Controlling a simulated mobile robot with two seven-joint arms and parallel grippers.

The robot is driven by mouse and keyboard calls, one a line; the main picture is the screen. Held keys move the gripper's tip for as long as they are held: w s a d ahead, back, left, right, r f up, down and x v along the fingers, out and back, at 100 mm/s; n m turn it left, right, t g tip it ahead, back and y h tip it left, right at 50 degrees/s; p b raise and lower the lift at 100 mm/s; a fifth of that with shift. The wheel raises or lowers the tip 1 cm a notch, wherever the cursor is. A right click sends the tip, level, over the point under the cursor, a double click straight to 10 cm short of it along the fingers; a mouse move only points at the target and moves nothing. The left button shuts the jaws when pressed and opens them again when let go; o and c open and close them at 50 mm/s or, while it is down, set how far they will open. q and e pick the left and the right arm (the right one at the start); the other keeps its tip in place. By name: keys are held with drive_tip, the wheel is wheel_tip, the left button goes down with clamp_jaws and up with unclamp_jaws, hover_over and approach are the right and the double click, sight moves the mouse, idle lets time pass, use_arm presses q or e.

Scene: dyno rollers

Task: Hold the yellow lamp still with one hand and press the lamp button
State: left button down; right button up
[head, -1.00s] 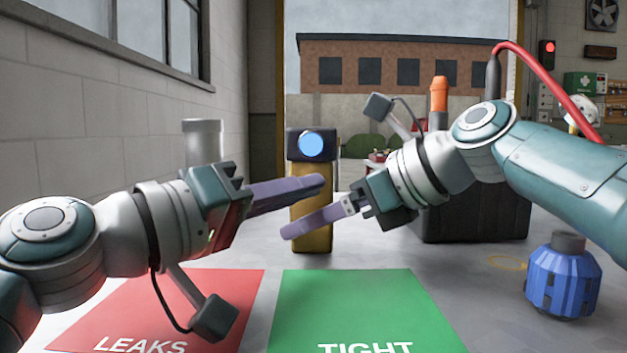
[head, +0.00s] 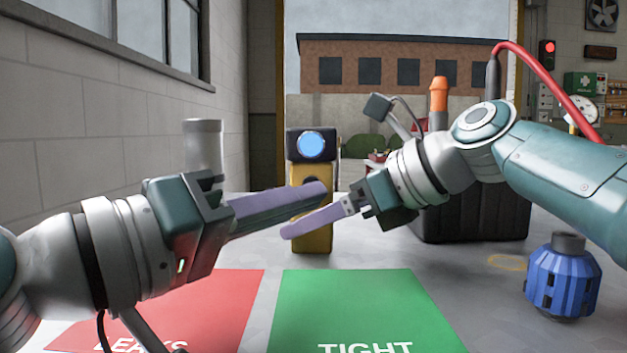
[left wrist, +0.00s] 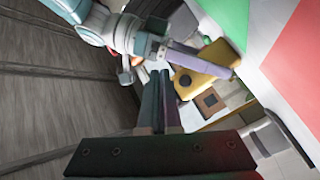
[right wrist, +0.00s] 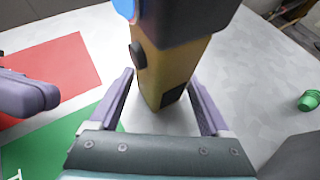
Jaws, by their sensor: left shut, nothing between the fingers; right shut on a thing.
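The yellow lamp (head: 312,243) stands upright on the table, with a dark head and a lit blue lens (head: 311,146). A dark round button (head: 311,181) shows on its body, and a dark knob (right wrist: 137,55) shows on it in the right wrist view. My right gripper (head: 288,232) is shut on the lamp, its fingers on either side of the body. My left gripper (head: 323,190) is shut and empty. Its fingertips overlap the lamp just below the button in the head view; contact cannot be told. The lamp also shows beyond my left fingers in the left wrist view (left wrist: 207,68).
A red LEAKS mat (head: 235,300) and a green TIGHT mat (head: 350,300) lie in front. A blue ribbed object (head: 562,280) stands at right. A black crate (head: 470,215) stands behind my right arm. A pale cylinder (head: 204,145) stands behind my left gripper.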

use_arm(q)
drive_tip(key=shift+s, duration=0.8)
use_arm(e)
drive_tip(key=o, duration=0.8)
